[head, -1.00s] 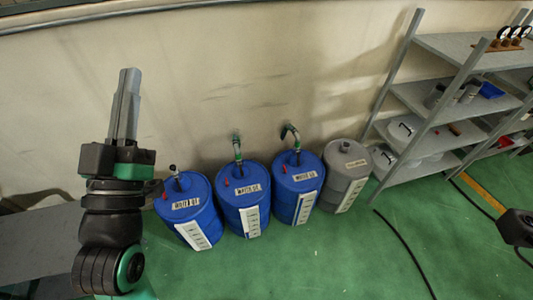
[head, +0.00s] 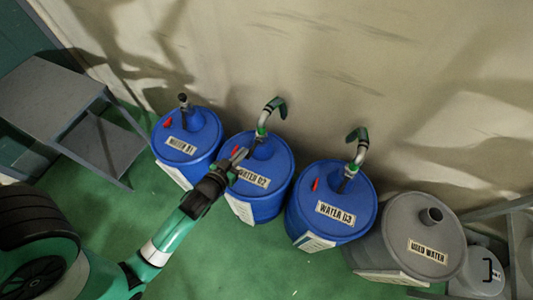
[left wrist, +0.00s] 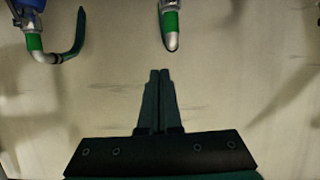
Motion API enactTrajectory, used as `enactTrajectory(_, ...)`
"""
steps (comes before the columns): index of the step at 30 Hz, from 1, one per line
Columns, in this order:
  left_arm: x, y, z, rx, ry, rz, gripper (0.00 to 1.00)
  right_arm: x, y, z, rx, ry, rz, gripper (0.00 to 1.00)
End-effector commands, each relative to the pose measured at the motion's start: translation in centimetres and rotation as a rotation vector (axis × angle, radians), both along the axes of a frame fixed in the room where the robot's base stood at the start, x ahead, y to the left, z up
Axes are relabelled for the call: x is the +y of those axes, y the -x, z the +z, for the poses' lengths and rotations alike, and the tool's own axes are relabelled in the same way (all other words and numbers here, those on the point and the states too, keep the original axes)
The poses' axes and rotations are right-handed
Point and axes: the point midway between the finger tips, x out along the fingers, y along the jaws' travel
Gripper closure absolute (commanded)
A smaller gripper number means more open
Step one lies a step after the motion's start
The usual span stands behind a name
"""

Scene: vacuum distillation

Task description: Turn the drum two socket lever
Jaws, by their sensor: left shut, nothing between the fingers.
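Drum two is the blue drum labelled WATER 02 (head: 262,205), second from the left along the wall in the head view. A small red lever (head: 235,152) shows on its lid, partly beside my fingers. A curved pipe with a green end (head: 265,118) rises from its lid. My left gripper (head: 240,156) is shut and empty. In the head view it overlaps the lid by the lever; I cannot tell whether they touch. In the left wrist view the shut fingers (left wrist: 158,85) point toward the wall and pipes, and no lever shows. My right gripper is not in view.
Blue drum WATER 01 (head: 184,165) stands on the left. Blue drum WATER 03 (head: 338,220) and a grey USED WATER drum (head: 400,262) stand on the right. A grey table (head: 55,85) is at the far left. Green floor (head: 210,250) lies clear in front.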

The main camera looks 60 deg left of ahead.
Motion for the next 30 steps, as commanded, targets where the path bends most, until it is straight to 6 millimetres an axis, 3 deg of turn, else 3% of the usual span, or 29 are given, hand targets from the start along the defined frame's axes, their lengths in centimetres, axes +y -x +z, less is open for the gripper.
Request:
enactTrajectory(1,0.1,1.0,-2.8,0.02,0.008,0.015,1.0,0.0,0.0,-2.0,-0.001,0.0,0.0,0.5)
enactTrajectory(3,0.2,1.8,-4.2,0.035,0.016,0.028,1.0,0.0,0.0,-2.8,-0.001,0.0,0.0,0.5)
enactTrajectory(13,0.9,1.7,-4.6,0.035,0.017,0.041,1.0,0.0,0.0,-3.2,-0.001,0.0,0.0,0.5)
enactTrajectory(17,1.8,0.4,-5.4,0.033,0.016,0.041,1.0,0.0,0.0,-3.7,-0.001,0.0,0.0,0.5)
enactTrajectory(28,6.0,-5.6,-8.7,0.032,0.016,0.041,1.0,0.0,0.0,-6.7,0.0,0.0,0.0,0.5)
enactTrajectory(30,5.8,-5.3,-10.3,0.039,0.018,0.039,1.0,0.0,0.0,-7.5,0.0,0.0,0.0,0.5)
